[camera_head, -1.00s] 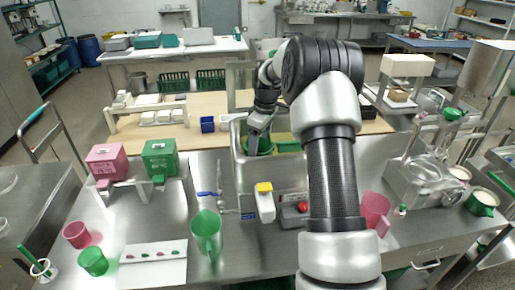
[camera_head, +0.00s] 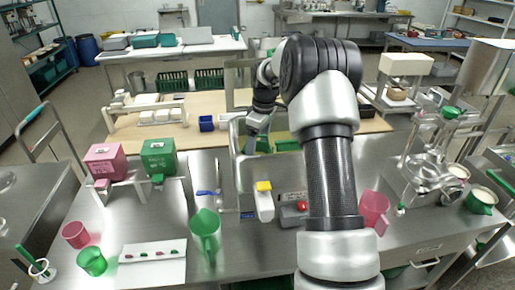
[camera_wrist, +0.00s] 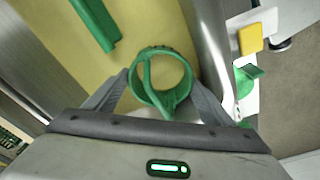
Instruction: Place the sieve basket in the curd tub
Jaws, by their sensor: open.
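The curd tub (camera_head: 233,150) is a steel basin behind the middle of the bench, with yellowish contents. The wrist view shows its yellow interior (camera_wrist: 160,22). A green ring-shaped vessel with a bar across its mouth, which looks like the sieve basket (camera_wrist: 187,78), is over the yellow area. My gripper (camera_wrist: 160,88) is open, with one finger on each side of the ring. In the head view my gripper (camera_head: 251,143) is at the tub, partly hidden by the wrist. I cannot tell whether the fingers touch the ring or how deep it sits.
A green bar (camera_wrist: 95,22) lies at the tub's upper left in the wrist view. A yellow-topped white device (camera_head: 264,200) and a red-button box (camera_head: 295,208) stand before the tub.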

